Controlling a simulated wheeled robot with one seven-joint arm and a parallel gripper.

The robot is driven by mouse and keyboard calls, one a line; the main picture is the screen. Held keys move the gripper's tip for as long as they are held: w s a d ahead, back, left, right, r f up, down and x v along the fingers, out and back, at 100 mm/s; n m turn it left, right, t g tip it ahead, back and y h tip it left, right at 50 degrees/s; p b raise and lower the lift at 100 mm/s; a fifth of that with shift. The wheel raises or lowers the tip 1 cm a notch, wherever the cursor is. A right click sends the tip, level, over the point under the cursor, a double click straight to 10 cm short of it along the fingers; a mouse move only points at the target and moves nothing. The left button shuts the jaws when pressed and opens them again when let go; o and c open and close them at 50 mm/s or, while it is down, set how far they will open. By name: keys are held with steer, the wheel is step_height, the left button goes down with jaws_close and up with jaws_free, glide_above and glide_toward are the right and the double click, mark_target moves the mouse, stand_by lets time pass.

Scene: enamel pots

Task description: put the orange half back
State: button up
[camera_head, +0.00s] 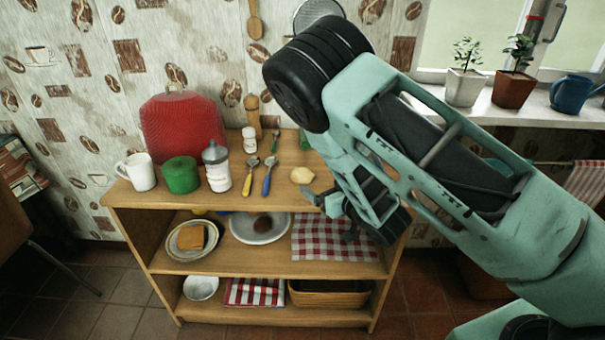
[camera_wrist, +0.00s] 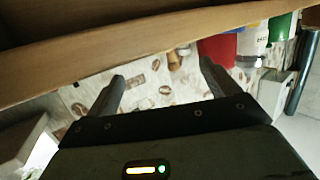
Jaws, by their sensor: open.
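A small pale yellow rounded piece (camera_head: 302,175) lies on the wooden top board, right of the spoons. It may be the orange half, but its cut face cannot be made out. My gripper (camera_head: 332,212) is at the front right edge of the shelf unit, just in front of and below that piece. Its jaws are apart, with nothing seen between them. In the wrist view my gripper (camera_wrist: 162,72) has both fingers spread near a wooden board edge (camera_wrist: 120,50). The yellow piece does not show there.
The middle shelf holds a plate with an orange-brown slab (camera_head: 191,237), a metal plate (camera_head: 252,239) and a checked cloth (camera_head: 330,240). My arm covers the right side.

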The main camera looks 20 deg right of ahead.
mark_target(308, 176)
steer(key=x, duration=0.8)
steer(key=shift+a+f+p, duration=0.15)
steer(key=shift+f+p, duration=0.05)
steer(key=shift+p, duration=0.1)
steer(key=c, duration=1.2)
steer(key=shift+r, duration=0.1)
